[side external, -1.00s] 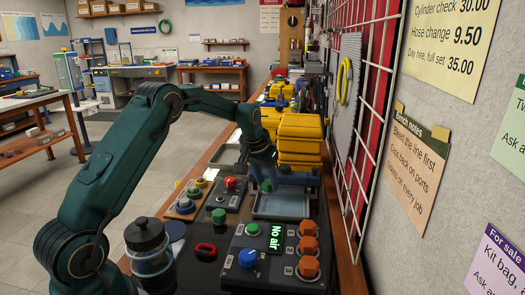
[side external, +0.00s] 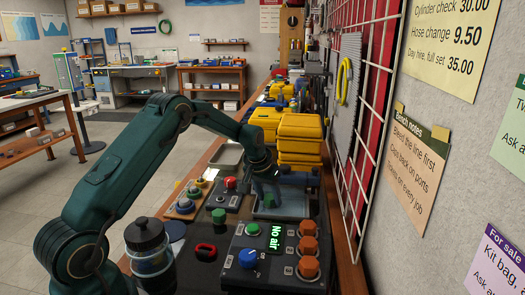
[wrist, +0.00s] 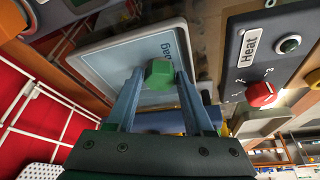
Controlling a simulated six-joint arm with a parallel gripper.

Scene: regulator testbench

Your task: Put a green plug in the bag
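A green plug (wrist: 160,73) shows between my gripper's fingertips (wrist: 160,76) in the wrist view, and the fingers look shut on it. It is over a shallow grey-blue tray (wrist: 98,62) whose label ends in "bag". A sliver of another green surface shows by the right finger in the wrist view. Whether the plug touches the tray floor cannot be told.
A panel with a red knob (side external: 231,183) stands left of the tray. In front are a "No air" control box (side external: 276,236), orange knobs (side external: 307,245) and a dark bottle (side external: 148,245). Yellow cases (side external: 300,135) stand behind, and a wire grid (side external: 357,150) rises at right.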

